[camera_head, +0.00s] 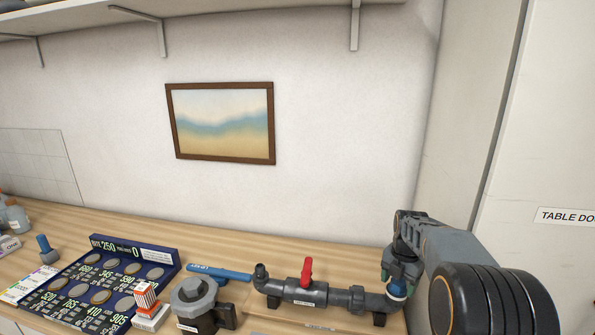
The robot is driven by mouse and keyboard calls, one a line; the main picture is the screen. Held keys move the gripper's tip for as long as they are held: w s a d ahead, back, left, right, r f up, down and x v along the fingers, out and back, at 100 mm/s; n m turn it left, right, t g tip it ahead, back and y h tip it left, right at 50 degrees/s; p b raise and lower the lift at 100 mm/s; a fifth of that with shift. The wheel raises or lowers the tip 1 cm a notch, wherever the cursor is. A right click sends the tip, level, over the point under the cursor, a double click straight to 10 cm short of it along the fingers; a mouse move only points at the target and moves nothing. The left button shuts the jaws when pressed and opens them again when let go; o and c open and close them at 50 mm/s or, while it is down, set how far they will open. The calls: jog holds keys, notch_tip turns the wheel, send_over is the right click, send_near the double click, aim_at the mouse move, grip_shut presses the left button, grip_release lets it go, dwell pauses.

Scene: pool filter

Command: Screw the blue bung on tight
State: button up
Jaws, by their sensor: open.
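The blue bung (398,290) shows at the right end of the dark grey pipe assembly (325,295), on an upturned end of the pipe. My gripper (399,279) is open and points down over this end, with its fingertips close around or just above the bung. The fingers and my arm cover part of the bung, so I cannot tell whether they touch it or how far it is screwed in. A red valve handle (306,270) stands up from the middle of the pipe.
Left of the pipe stand a grey filter housing (193,296) and a long blue tool (220,272). A blue board with several round discs (100,292) and a small red-and-white box (146,300) lie further left. A wall rises behind the wooden worktop (130,227).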

jog(key=shift+r, duration=0.15)
notch_tip(320, 180, up, 6)
jog(key=p, duration=0.5)
dwell(0.5)
notch_tip(320, 180, up, 14)
jog(key=shift+f, duration=0.2)
dwell(0.5)
